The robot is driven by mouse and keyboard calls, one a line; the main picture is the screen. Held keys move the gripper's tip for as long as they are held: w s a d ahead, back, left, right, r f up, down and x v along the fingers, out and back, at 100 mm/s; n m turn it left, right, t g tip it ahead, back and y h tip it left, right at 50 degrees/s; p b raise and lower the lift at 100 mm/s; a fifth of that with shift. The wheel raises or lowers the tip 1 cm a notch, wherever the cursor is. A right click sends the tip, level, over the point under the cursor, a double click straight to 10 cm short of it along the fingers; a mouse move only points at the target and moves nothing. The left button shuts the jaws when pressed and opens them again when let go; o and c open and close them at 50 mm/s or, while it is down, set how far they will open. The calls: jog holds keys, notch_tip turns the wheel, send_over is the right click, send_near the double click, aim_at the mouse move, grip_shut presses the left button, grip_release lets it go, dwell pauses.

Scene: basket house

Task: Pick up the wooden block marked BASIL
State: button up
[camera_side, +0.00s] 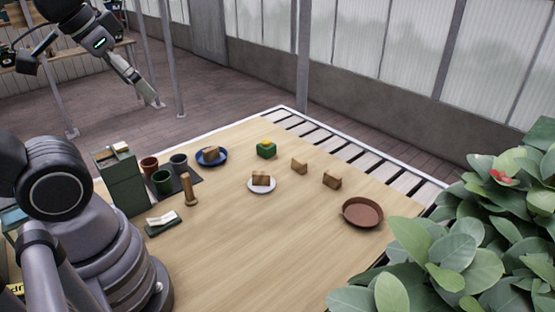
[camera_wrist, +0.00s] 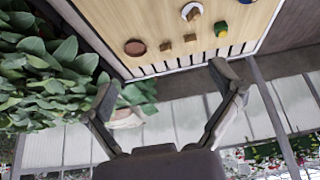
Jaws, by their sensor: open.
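Several wooden blocks are on the table, and their markings are too small to read, so I cannot tell which is BASIL. One block (camera_side: 299,167) and another block (camera_side: 332,181) stand on the bare wood. A third block (camera_side: 261,178) is on a white plate (camera_side: 254,190), and a fourth block (camera_side: 211,153) is on a blue plate (camera_side: 224,160). The two loose blocks also show in the wrist view, one nearer the dish (camera_wrist: 165,46) and one nearer the plate (camera_wrist: 191,38). My gripper (camera_side: 157,103) is open and empty, raised beyond the table's far left side.
A terracotta dish (camera_side: 362,212) is at the right. A green object with a yellow top (camera_side: 266,149) stands at the back. Cups (camera_side: 162,181), a wooden post (camera_side: 188,190) and a green box (camera_side: 122,180) crowd the left. Leafy plants (camera_side: 455,250) border the right. The front table is clear.

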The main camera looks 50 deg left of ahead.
jog(key=w+a+f+m+t+y, duration=0.1)
jog(key=w+a+f, duration=0.25)
jog(key=w, duration=0.55)
jog(key=w+a+f+t, duration=0.15)
jog(key=w+a, duration=0.25)
jog(key=w, duration=0.6)
jog(key=w+a+f+m+t+y, duration=0.1)
jog(key=w+a+f, duration=0.25)
jog(key=w, duration=0.55)
jog(key=w+a+f+m+h, duration=0.25)
jog(key=w+f, duration=0.35)
jog(key=f, duration=0.6)
jog(key=t+h, duration=0.2)
jog(key=h, duration=0.2)
send_near(297, 161)
jog(key=v, duration=0.2)
jog(key=shift+s+r, duration=0.15)
jog(key=shift+s, duration=0.2)
jog(key=shift+w+d+f, duration=0.1)
jog(key=shift+w+f, duration=0.1)
jog(key=shift+f, duration=0.1)
jog(key=x, duration=0.8)
jog(key=shift+r, duration=0.15)
jog(key=shift+a+x, duration=0.2)
jog(key=shift+x, duration=2.45)
jog(key=shift+w+r, duration=0.1)
jog(key=c, duration=1)
